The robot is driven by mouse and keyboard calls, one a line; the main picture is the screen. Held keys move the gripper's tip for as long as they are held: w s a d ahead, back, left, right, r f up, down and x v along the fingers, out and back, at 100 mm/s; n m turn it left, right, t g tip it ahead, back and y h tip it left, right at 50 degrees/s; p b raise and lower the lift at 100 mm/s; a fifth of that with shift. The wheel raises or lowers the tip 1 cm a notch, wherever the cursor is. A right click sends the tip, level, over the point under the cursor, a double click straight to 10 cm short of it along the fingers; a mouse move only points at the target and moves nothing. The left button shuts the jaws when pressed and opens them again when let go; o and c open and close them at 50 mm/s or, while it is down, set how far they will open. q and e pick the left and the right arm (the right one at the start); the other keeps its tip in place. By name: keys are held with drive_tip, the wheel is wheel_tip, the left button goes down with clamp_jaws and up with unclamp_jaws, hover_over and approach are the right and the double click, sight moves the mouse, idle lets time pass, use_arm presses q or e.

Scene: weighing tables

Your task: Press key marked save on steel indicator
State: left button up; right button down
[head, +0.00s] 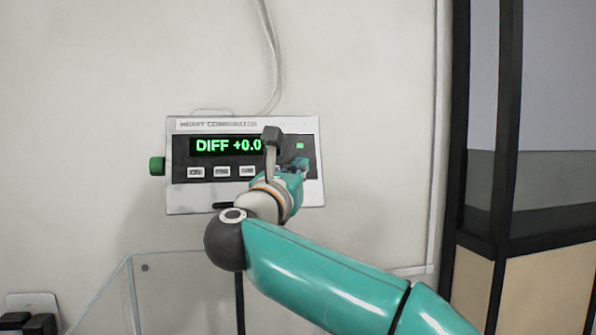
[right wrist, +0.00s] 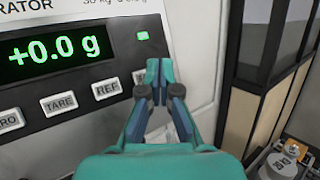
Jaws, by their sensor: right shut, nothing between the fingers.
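The steel indicator (head: 178,195) hangs on the wall and shows "DIFF +0.0" in green; its face also fills the left of the right wrist view (right wrist: 90,20). A row of light keys runs below the display. In the right wrist view I read TARE (right wrist: 59,104) and REF (right wrist: 106,89). A further key (right wrist: 139,76) at the right end is partly covered by my gripper, so its label is unreadable. My right gripper (right wrist: 160,70) is shut and empty, its tips in front of the panel beside that key. I cannot tell whether they touch. My left gripper is not in view.
A green knob (head: 157,166) sticks out of the indicator's left side. A clear-walled box (head: 165,290) stands below. A dark-framed partition (head: 480,170) is at the right. In the right wrist view a metal object (right wrist: 285,160) lies at lower right.

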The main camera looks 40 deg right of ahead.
drive_tip(key=shift+w, duration=0.15)
drive_tip(key=shift+w+d, duration=0.2)
drive_tip(key=shift+w, duration=0.05)
drive_tip(key=shift+w+d+f, duration=0.15)
drive_tip(key=shift+w, duration=0.15)
idle(0.6)
drive_tip(key=shift+s+b, duration=0.1)
drive_tip(key=shift+b, duration=0.2)
drive_tip(key=shift+s+a+r+b, duration=0.2)
drive_tip(key=shift+s+a+b, duration=0.2)
drive_tip(key=shift+s, duration=0.15)
